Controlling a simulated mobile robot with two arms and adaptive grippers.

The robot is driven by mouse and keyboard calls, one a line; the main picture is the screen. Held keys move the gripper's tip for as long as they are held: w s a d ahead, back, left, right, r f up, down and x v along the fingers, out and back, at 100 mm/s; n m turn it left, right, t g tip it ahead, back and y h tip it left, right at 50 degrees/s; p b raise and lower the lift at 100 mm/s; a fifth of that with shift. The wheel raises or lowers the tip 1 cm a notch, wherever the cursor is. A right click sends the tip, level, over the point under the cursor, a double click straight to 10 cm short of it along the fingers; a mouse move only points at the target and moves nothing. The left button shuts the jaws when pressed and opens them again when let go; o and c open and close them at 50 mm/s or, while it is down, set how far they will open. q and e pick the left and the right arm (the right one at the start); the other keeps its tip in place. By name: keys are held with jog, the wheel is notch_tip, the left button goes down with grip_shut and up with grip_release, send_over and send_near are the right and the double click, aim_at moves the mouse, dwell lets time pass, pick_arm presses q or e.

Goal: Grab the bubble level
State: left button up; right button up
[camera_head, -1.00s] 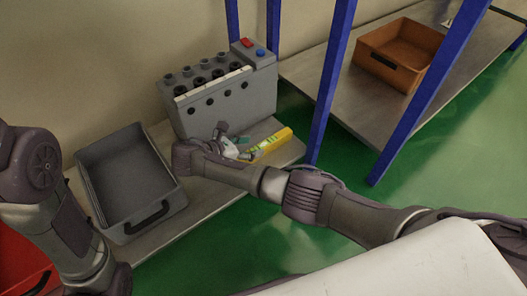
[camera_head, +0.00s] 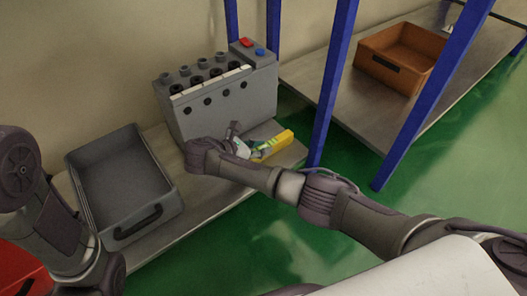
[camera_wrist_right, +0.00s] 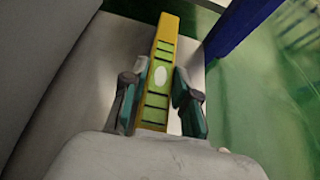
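The bubble level (camera_head: 273,144) is a yellow bar with green panels and a pale oval mark. It lies on the shelf in front of the grey machine, partly hidden by my right gripper in the head view. In the right wrist view the bubble level (camera_wrist_right: 160,75) runs between the two fingers of my right gripper (camera_wrist_right: 160,100). The right gripper (camera_head: 247,149) is open, with a finger on each side of the level and small gaps visible. My left arm shows at the left edge of the head view, but its gripper is out of view.
The grey machine (camera_head: 225,108) with black knobs and red and blue buttons stands right behind the level. A grey tray (camera_head: 122,238) is to the left on the shelf (camera_head: 208,196). A blue post (camera_head: 328,90) rises just right. An orange bin (camera_head: 393,73) is farther right.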

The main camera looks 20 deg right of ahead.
grip_shut()
jog(key=shift+r, duration=0.15)
